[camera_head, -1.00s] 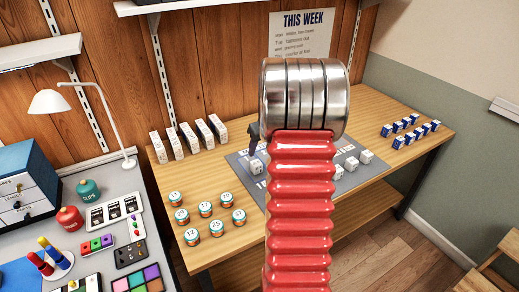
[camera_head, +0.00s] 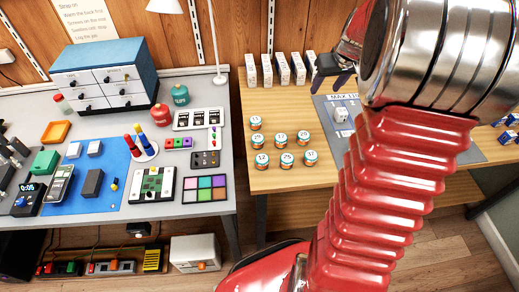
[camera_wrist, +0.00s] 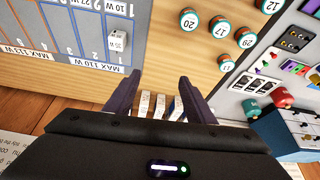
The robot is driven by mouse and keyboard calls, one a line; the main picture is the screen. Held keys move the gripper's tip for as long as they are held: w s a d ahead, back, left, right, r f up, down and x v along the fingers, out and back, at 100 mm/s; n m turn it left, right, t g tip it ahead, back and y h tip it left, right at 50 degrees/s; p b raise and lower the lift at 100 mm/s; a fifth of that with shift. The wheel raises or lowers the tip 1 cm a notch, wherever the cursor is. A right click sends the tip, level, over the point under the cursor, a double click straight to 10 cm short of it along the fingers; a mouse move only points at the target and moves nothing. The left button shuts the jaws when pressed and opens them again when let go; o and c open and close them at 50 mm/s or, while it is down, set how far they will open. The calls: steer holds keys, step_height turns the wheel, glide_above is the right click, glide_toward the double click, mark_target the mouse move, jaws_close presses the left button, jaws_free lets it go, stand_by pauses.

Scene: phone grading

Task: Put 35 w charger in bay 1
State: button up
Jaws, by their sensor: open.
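My gripper (camera_wrist: 160,88) is open and empty in the wrist view, its two dark fingers apart. In the head view my gripper (camera_head: 332,70) hangs beside the row of white boxes, partly hidden by my arm. A small white charger (camera_wrist: 117,42) stands on the grey mat (camera_wrist: 60,30); its label looks like 35 W but is too small to be sure. That charger also shows in the head view (camera_head: 341,115), near the printed numbers 1 and 2. My red arm hides the right part of the mat.
Several tall white boxes (camera_head: 282,70) stand at the table's back edge, showing between my fingers in the wrist view. Several numbered tins (camera_head: 281,140) stand left of the mat. Blue-and-white boxes (camera_head: 508,137) are at far right. A cluttered grey bench (camera_head: 195,190) stands left, with a gap between.

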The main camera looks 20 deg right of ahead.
steer(key=s+a+r+n, duration=0.1)
steer(key=s+a+r, duration=0.25)
steer(key=a, duration=0.55)
steer(key=s+a+r, duration=0.2)
steer(key=s+a, duration=0.2)
steer(key=a, duration=0.4)
steer(key=s+a+r+n, duration=0.1)
steer(key=s+a+r, duration=0.25)
steer(key=a, duration=0.55)
steer(key=s+a+f+t+y, duration=0.1)
steer(key=s+a, duration=0.5)
steer(key=s, duration=0.3)
steer(key=shift+s+f+n, duration=0.2)
steer(key=shift+f+n, duration=0.1)
